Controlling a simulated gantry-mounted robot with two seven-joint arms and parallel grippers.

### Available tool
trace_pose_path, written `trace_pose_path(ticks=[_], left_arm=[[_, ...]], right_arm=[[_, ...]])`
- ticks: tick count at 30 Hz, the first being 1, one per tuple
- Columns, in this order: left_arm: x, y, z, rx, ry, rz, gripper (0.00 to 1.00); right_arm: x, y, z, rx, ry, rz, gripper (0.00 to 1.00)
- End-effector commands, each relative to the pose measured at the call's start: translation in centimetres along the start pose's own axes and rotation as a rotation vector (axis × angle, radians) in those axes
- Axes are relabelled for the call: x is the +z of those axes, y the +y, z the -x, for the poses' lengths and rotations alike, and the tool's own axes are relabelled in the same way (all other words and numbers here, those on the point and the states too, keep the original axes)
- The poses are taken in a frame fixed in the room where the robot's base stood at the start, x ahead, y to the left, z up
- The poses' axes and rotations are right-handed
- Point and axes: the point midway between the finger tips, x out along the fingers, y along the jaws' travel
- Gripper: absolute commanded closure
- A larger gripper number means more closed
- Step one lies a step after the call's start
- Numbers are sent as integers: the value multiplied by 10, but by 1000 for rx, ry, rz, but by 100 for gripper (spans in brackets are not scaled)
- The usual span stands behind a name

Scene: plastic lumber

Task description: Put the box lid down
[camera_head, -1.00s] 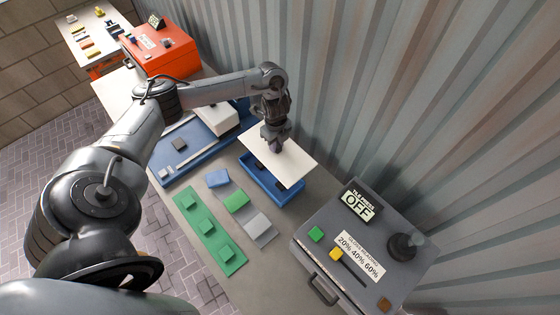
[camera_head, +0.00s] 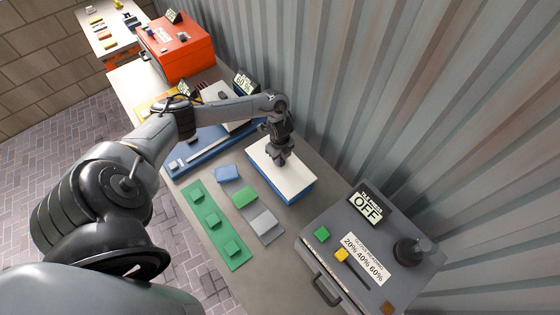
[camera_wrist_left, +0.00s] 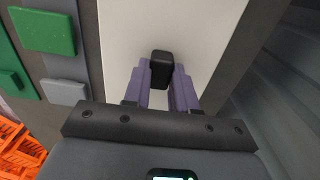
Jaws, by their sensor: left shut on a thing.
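The white box lid (camera_head: 268,173) lies flat on top of the blue box (camera_head: 299,194), covering its opening. Only a strip of the box's blue side shows below the lid's edge. My left gripper (camera_head: 279,158) is above the lid, shut on its dark knob. In the left wrist view, the purple fingers of my left gripper (camera_wrist_left: 162,88) stand on either side of the black knob (camera_wrist_left: 162,66), with the white lid (camera_wrist_left: 200,28) beneath. My right gripper is not in view.
A grey machine (camera_head: 358,285) with an OFF sign stands at the right. Green, blue and grey sample pieces lie left of the box, including a green strip (camera_head: 215,222). A blue tray (camera_head: 190,160) and an orange-red case (camera_head: 180,50) are farther back. The corrugated wall is close behind.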

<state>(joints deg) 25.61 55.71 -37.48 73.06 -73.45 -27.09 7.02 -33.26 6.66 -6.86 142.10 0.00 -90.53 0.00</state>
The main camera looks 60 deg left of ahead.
Motion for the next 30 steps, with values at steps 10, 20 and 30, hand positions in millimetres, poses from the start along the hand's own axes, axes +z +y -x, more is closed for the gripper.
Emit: trace_pose_path(ticks=[10, 20, 30], left_arm=[[0, 0, -25, 0, 1, 0, 100], [0, 0, -28, 1, 1, 0, 71], [-1, 0, -27, 1, 1, 0, 48]], right_arm=[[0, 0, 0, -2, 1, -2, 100], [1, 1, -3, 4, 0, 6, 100], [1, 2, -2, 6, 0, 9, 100]])
